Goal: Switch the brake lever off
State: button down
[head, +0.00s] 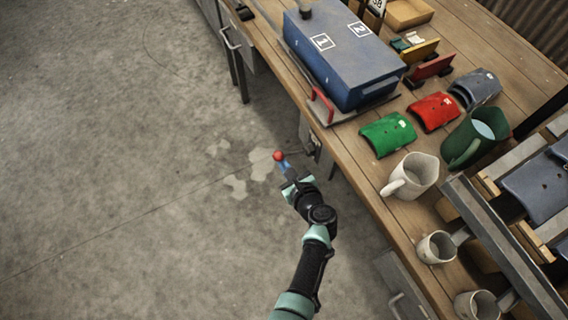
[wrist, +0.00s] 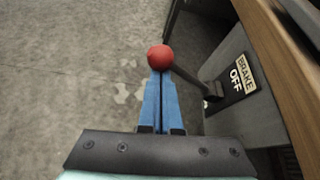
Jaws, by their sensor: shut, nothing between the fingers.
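The brake lever's red ball knob (wrist: 161,58) shows in the wrist view, on a dark rod running right to a pivot on a grey box under the bench edge. A plate (wrist: 240,76) beside the pivot reads "BRAKE OFF". My gripper (wrist: 159,78) has blue fingers, shut with nothing between them, tips right at the knob; I cannot tell whether they touch it. In the head view, the red knob (head: 278,155) sits at the tips of my gripper (head: 283,162), left of the bench edge. The rod is mostly hard to see there.
The wooden bench (head: 340,150) holds a blue box (head: 345,60) marked 1 and 2, a green curved piece (head: 388,134), a red curved piece (head: 433,111), and several mugs, one white (head: 415,172). Bare concrete floor lies open to the left.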

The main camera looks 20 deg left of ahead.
dwell(0.3)
notch_tip(320, 180, down, 5)
jog(key=b, duration=0.4)
jog(key=p+v, duration=0.4)
jog(key=v, duration=0.7)
jog(key=shift+w+d+r, duration=0.15)
jog(key=shift+w+r, duration=0.2)
jog(key=shift+w+r, duration=0.1)
